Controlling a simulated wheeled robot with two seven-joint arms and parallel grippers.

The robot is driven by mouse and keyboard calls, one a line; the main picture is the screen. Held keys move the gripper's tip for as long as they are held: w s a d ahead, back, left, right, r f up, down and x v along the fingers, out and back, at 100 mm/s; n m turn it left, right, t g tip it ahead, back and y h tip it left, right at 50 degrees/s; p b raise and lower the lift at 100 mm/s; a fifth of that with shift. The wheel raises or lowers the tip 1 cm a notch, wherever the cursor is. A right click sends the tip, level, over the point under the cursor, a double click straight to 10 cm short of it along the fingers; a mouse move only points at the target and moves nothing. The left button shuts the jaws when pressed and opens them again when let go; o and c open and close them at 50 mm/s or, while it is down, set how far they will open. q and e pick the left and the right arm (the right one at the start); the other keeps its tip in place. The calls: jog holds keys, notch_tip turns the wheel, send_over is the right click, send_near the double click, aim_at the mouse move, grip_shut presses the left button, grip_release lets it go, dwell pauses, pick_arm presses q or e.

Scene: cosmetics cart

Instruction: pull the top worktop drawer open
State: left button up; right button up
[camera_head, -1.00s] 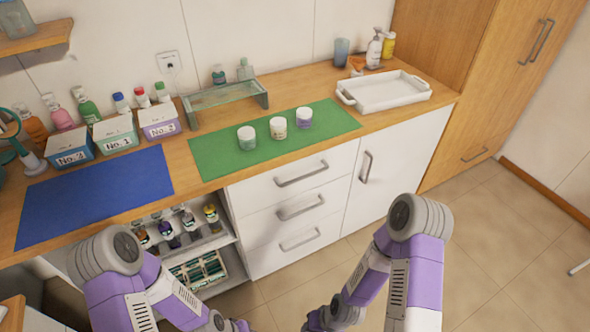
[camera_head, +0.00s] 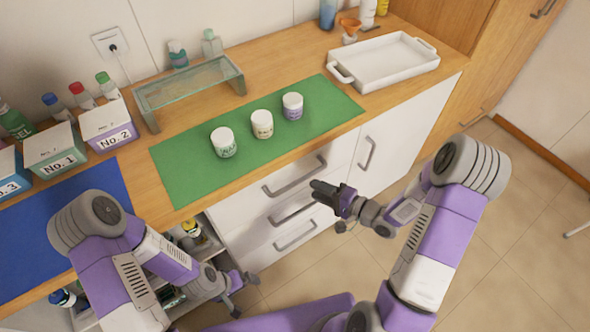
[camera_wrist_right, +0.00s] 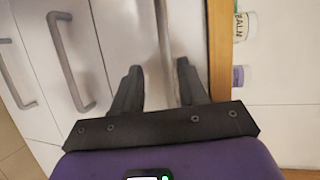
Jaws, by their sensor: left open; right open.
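The top worktop drawer (camera_head: 250,203) is white, directly under the worktop edge, and looks shut. Its grey bar handle (camera_head: 295,177) also shows in the right wrist view (camera_wrist_right: 164,35), running between the finger directions. My right gripper (camera_head: 322,192) is open and empty in front of the drawers, just below the right part of the top handle in the head view. In the right wrist view its two dark fingers (camera_wrist_right: 158,76) are apart; whether they touch the handle I cannot tell. My left gripper (camera_head: 247,293) is open and empty, low near the open shelf.
Below are the middle handle (camera_head: 293,207) and bottom handle (camera_head: 295,237). A white cupboard door (camera_head: 390,145) is to the right. Three jars (camera_head: 262,124) stand on the green mat (camera_head: 185,175) above. A white tray (camera_head: 372,88) is at the right of the worktop.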

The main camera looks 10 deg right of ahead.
aim_at(299, 180)
jog(key=shift+r+b+x, duration=0.2)
jog(key=shift+b+x, duration=0.35)
jog(key=shift+x, duration=1.25)
jog(key=shift+r+b+x, duration=0.2)
jog(key=shift+b+x, duration=0.3)
jog(key=shift+x, duration=1.35)
jog(key=shift+a, duration=0.1)
grip_shut()
